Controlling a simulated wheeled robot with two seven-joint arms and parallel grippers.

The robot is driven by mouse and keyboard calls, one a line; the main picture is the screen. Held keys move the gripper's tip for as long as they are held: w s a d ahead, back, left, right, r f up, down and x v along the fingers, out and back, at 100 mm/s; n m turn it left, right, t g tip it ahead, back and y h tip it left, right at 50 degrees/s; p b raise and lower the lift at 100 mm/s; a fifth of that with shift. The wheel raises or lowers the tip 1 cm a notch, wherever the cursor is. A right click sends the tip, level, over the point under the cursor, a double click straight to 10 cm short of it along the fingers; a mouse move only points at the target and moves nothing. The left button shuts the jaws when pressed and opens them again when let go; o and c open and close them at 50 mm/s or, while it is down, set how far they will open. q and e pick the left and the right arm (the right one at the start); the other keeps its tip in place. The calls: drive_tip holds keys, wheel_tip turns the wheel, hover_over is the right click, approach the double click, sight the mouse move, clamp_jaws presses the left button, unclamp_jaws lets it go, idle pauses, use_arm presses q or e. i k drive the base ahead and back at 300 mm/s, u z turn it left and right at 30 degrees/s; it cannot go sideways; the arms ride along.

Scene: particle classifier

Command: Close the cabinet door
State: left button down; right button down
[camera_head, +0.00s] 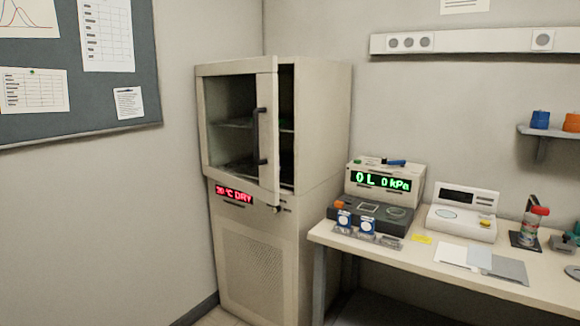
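A beige cabinet (323,130) stands in the corner, left of the bench. Its glass-fronted door (267,90) is hinged on the left and stands ajar, its right edge swung out from the body. A dark gap (286,120) shows between the door edge and the cabinet's right side, with the inside visible through it. A dark vertical handle (262,136) is on the door near its free edge. Shelves show dimly through the glass. Neither of my grippers is in view.
A red display (234,195) sits below the door. To the right, a bench (440,262) carries a pressure device (385,182), a white instrument (463,212), papers and a bottle (533,226). A pinboard (110,95) hangs on the left wall. Nothing visible blocks the door's front.

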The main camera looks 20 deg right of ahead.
sight(265, 117)
drive_tip(key=z, duration=0.25)
drive_tip(key=i, duration=1.4)
drive_tip(key=u, duration=0.8)
